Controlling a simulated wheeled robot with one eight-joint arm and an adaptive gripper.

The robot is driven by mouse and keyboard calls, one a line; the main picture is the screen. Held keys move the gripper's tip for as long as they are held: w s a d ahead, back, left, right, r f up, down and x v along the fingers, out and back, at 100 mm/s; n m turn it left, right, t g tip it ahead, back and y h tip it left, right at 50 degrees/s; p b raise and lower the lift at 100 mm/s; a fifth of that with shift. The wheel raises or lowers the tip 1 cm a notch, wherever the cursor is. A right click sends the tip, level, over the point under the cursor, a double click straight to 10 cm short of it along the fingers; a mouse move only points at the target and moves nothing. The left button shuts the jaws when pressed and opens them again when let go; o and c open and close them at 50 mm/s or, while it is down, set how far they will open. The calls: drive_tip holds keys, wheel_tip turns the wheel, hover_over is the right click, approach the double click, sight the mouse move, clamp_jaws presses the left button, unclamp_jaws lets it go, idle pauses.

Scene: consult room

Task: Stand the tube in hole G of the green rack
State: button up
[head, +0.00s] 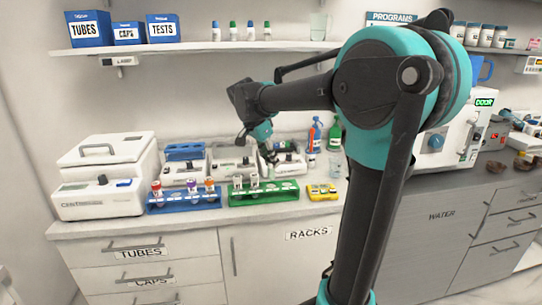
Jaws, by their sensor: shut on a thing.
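The green rack (264,198) stands on the counter near its front edge. Two pale-capped tubes (238,183) stand towards its left end. My gripper (270,160) points down above the rack's right half, shut on a tube (271,172). The tube is small and pale here and looks roughly upright. I cannot tell whether its lower end is above the rack or in a hole. The hole letters are too small to read, so I cannot pick out hole G.
A blue rack (184,203) with several capped tubes stands left of the green rack. A yellow device (322,193) and a clear beaker (335,168) are to the right. White machines (232,160) stand behind. A shelf (180,46) runs above.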

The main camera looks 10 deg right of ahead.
sight(270, 174)
drive_tip(key=shift+f, duration=0.65)
drive_tip(key=shift+f, duration=0.15)
idle(0.6)
drive_tip(key=shift+f, duration=2.3)
drive_tip(key=o, duration=1.1)
drive_tip(key=v, duration=1.2)
